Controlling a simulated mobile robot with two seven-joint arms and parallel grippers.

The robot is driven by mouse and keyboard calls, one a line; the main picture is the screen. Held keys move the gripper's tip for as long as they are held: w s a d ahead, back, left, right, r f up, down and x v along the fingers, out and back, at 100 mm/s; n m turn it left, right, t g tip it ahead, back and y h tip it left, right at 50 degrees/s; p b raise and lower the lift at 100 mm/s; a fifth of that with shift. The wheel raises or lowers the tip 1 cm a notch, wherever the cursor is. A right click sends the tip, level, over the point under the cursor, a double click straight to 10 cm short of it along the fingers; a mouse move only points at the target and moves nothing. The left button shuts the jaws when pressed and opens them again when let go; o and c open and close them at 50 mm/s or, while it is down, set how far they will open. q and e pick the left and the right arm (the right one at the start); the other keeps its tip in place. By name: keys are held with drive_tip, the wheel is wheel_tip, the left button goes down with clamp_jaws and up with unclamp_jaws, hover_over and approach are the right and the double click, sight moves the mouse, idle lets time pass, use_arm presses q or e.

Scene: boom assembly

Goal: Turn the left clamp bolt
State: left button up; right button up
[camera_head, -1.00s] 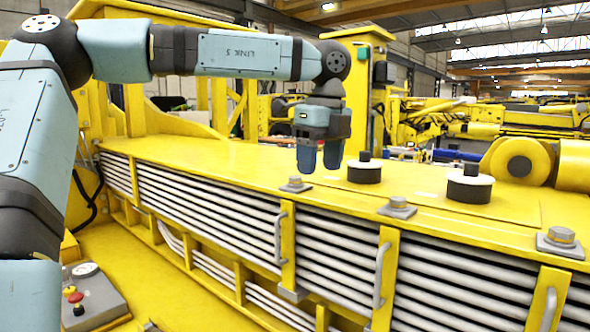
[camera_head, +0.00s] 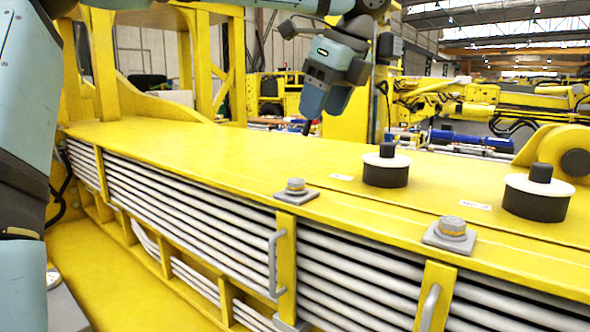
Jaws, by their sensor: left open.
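The left clamp bolt (camera_head: 296,184) is a grey hex head on a square plate, at the front edge of the yellow boom top (camera_head: 200,150). My left gripper (camera_head: 322,106) hangs tilted above and behind the bolt, with its blue-grey fingers pointing down. It is open and empty, clear of the bolt, with a visible gap between them. A small dark tip shows below its fingers. A second clamp bolt (camera_head: 451,228) sits farther right on the same edge. My right gripper is not in view.
Two black-and-white round pads (camera_head: 386,173) (camera_head: 540,205) stand on the boom top right of the left bolt. Grey handles (camera_head: 273,262) stick out from the front beside stacked grey bars (camera_head: 180,210). The boom top left of the bolt is clear.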

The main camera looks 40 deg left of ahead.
sight(296, 180)
use_arm(q)
drive_tip(key=p+x, duration=0.3)
drive_tip(key=x, duration=1)
drive_tip(key=shift+s+f, duration=0.2)
drive_tip(key=shift+c, duration=0.2)
drive_tip(key=c, duration=0.9)
